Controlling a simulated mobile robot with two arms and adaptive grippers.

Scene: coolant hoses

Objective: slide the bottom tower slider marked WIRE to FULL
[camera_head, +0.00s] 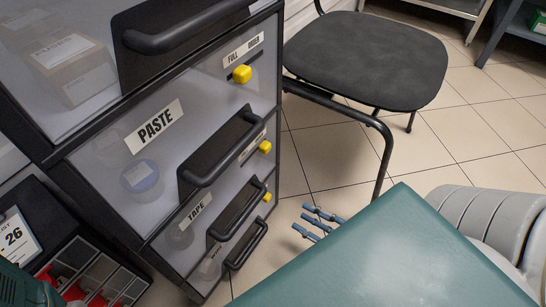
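A tower of clear-fronted drawers stands at the left. The lowest yellow knob (267,197) is the bottom slider, at the right edge of the bottom drawer (210,267). The drawer's label is too dim and small to read. The black handles hide much of that slider's scale, so its setting cannot be told. My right gripper (307,218) shows as small blue-grey fingers beyond a teal panel's edge, to the right of the bottom slider and apart from it. Its fingers look spread and empty. My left gripper is not in view.
The PASTE drawer's yellow slider (242,74) has a FULL and ORDER label above it; the TAPE drawer's slider (265,147) is below. Black handles (237,212) jut out. A dark chair (365,58) stands behind. The teal panel (385,260) fills the front. Tiled floor is free between.

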